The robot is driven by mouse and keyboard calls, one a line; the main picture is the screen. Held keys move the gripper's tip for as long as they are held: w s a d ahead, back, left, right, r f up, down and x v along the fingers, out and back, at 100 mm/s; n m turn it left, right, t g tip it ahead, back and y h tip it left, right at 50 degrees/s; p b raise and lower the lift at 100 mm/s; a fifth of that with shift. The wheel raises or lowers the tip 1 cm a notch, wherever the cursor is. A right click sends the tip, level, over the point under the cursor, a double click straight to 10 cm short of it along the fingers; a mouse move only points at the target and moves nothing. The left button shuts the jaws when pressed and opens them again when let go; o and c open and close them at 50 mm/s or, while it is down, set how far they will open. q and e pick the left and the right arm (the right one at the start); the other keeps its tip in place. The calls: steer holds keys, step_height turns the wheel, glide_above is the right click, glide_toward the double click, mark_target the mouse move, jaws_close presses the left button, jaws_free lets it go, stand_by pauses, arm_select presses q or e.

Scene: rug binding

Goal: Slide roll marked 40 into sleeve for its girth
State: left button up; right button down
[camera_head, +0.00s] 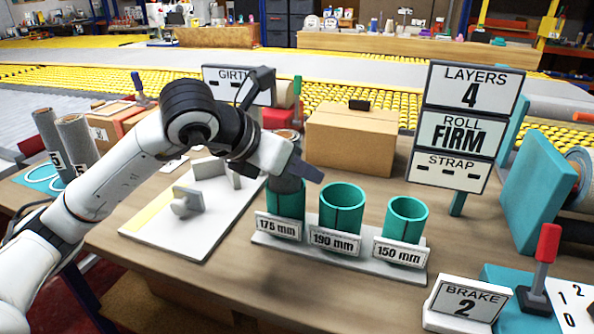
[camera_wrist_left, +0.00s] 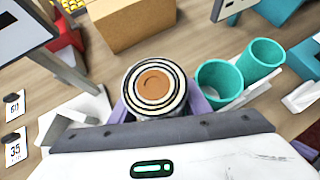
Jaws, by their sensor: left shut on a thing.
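My left gripper (camera_head: 291,172) is shut on a grey roll (camera_head: 287,185), held upright at the teal sleeve marked 175 mm (camera_head: 285,206). The roll's lower end meets the sleeve's mouth; how deep it sits is hard to tell. In the left wrist view the roll's ringed top end (camera_wrist_left: 155,86) shows between the fingers, with a brown core. Its number is hidden. The sleeves marked 190 mm (camera_head: 341,208) and 150 mm (camera_head: 405,219) stand empty to the right on the same grey rack (camera_head: 340,262). My right gripper is not in view.
A cardboard box (camera_head: 350,138) stands behind the sleeves, and a LAYERS 4, ROLL FIRM, STRAP sign (camera_head: 460,128) to the right. A BRAKE 2 sign (camera_head: 465,302) and a red-handled lever (camera_head: 545,260) are front right. A white board (camera_head: 190,220) lies left, two grey rolls (camera_head: 76,138) beyond.

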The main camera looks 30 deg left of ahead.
arm_select(q)
steer(key=o, duration=1.2)
steer(key=shift+r, duration=0.1)
steer(key=v, duration=1.2)
